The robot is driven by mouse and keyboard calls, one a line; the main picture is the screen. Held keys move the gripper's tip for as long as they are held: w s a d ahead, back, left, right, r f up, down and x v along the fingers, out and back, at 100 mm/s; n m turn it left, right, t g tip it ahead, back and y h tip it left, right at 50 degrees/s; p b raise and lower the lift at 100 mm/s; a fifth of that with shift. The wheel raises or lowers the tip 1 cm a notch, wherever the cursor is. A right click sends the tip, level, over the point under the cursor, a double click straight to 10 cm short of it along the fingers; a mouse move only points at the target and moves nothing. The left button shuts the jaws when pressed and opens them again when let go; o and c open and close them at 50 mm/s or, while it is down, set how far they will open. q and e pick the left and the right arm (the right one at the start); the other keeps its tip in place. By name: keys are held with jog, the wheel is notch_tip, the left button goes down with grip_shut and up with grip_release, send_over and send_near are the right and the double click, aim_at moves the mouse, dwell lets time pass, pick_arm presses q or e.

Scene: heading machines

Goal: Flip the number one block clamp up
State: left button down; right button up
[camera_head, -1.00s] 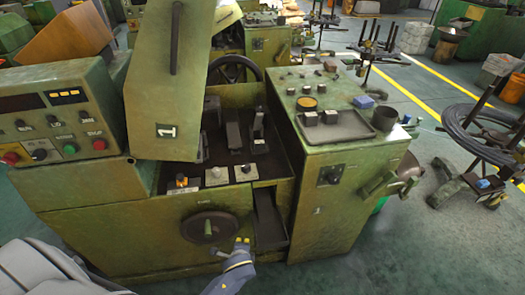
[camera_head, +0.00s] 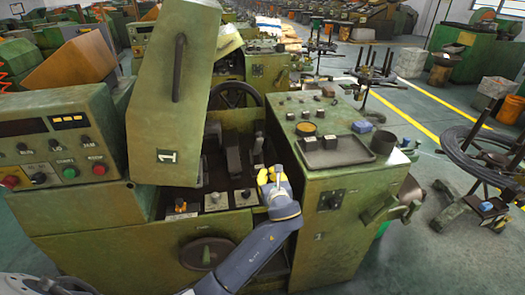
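The green heading machine (camera_head: 120,225) has a raised cover (camera_head: 165,110) marked "1". In its open well stand dark upright clamp-like parts, one in the middle (camera_head: 233,155) and one further right (camera_head: 257,143). I cannot tell which is the number one block clamp. My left gripper (camera_head: 270,174), with yellow on its fingers, is at the well's right front, just in front of the right upright part. The gripper overlaps that part's lower end in the picture; contact and finger opening are unclear. My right gripper is not in view.
A control panel (camera_head: 55,150) with buttons is at the left. A handwheel (camera_head: 205,254) is on the front, partly behind my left arm. The right cabinet (camera_head: 345,195) carries a tray (camera_head: 335,152) and a dark cup (camera_head: 384,142). Its side walls the well.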

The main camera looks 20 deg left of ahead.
pick_arm(q)
jog(key=w+r, duration=0.1)
send_near(260, 145)
jog(key=w+a+f, duration=0.2)
jog(key=w, duration=0.1)
jog(key=shift+w+a+r+m, duration=0.15)
jog(key=shift+w, duration=0.3)
jog(key=shift+w+a+r+m, duration=0.15)
jog(key=shift+w+a+r, duration=0.05)
jog(key=shift+w, duration=0.25)
